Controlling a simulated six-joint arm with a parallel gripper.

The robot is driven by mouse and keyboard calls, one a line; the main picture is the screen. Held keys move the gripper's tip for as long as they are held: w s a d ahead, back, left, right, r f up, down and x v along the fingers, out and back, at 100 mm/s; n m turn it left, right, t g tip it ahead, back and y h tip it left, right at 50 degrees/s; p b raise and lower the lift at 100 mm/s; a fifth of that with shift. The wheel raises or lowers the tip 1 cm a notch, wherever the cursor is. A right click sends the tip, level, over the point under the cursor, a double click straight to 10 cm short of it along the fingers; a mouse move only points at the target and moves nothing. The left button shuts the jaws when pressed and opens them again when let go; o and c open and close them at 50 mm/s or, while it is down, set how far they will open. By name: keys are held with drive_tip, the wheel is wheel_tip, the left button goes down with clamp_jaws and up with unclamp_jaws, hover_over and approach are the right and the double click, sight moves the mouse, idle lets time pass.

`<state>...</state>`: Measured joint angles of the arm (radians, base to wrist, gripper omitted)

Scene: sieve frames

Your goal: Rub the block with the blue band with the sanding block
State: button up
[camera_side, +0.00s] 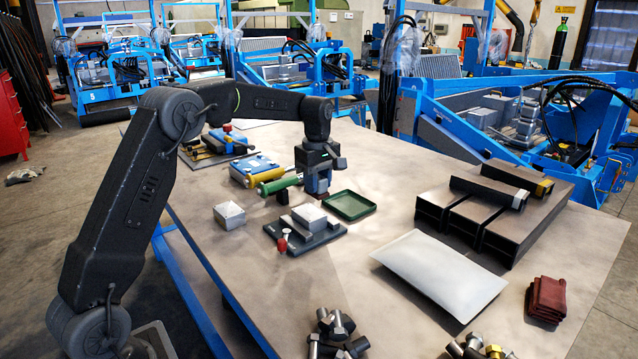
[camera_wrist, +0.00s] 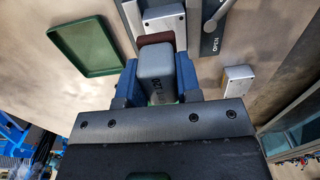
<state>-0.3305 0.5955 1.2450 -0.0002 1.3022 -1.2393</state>
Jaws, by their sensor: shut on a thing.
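My gripper (camera_side: 318,188) is shut on the sanding block (camera_wrist: 157,75), a grey block marked 120 with a brown abrasive face, held between blue fingers in the wrist view. A pale metal block (camera_side: 309,215) sits in a dark fixture (camera_side: 330,233) with a red-knobbed lever. This block also shows in the wrist view (camera_wrist: 164,22), just beyond the brown face; I cannot tell whether they touch. A second pale block (camera_side: 229,215) stands loose to the left of the fixture, and shows at right in the wrist view (camera_wrist: 238,80). I can make out no blue band on either block.
A green tray (camera_side: 372,208) lies to the right of my gripper. A green cylinder (camera_side: 279,185) and blue tools lie behind on the left.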

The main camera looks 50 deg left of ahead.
drive_tip(key=r, duration=0.2)
hover_over(303, 207)
drive_tip(key=shift+s+a+f, duration=0.1)
drive_tip(key=shift+a+f, duration=0.05)
drive_tip(key=shift+f, duration=1.55)
drive_tip(key=shift+a+f, duration=0.1)
drive_tip(key=shift+f, duration=1.55)
drive_tip(key=shift+d+f, duration=0.5)
drive_tip(key=shift+f, duration=0.25)
drive_tip(key=shift+c, duration=0.4)
drive_tip(key=shift+d, duration=3.05)
drive_tip(key=a, duration=0.6)
drive_tip(key=shift+a, duration=0.25)
drive_tip(key=r, duration=0.2)
drive_tip(key=shift+a+r, duration=0.3)
drive_tip(key=shift+a, duration=0.05)
drive_tip(key=shift+r, duration=2.85)
drive_tip(key=shift+d, duration=0.1)
